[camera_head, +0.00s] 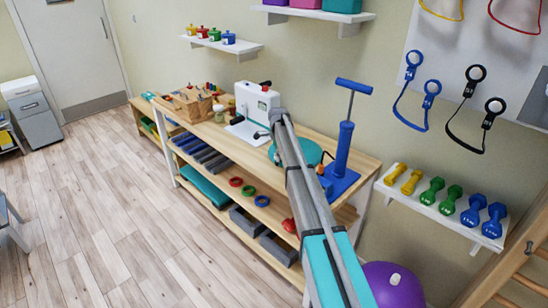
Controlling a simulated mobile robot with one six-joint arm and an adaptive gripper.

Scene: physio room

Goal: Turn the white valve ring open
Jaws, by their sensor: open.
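I cannot make out a white valve ring for certain in the head view. A teal round cushion (313,153) lies on the wooden bench, partly hidden behind my arm. A blue upright pump (344,148) with a T-handle stands just right of it. A white boxy device (253,103) with a red mark and black knobs stands on the bench to the left of my arm. My arm reaches from the bottom edge up over the bench. My gripper cannot be made out; a small dark part beside the arm's far end is unclear.
The bench (362,163) holds a wooden peg box (193,104) on its left; its lower shelves hold rings and grey blocks. A shelf of dumbbells (443,211) and a purple ball (392,288) are at the right. The wooden floor (95,205) at the left is mostly clear.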

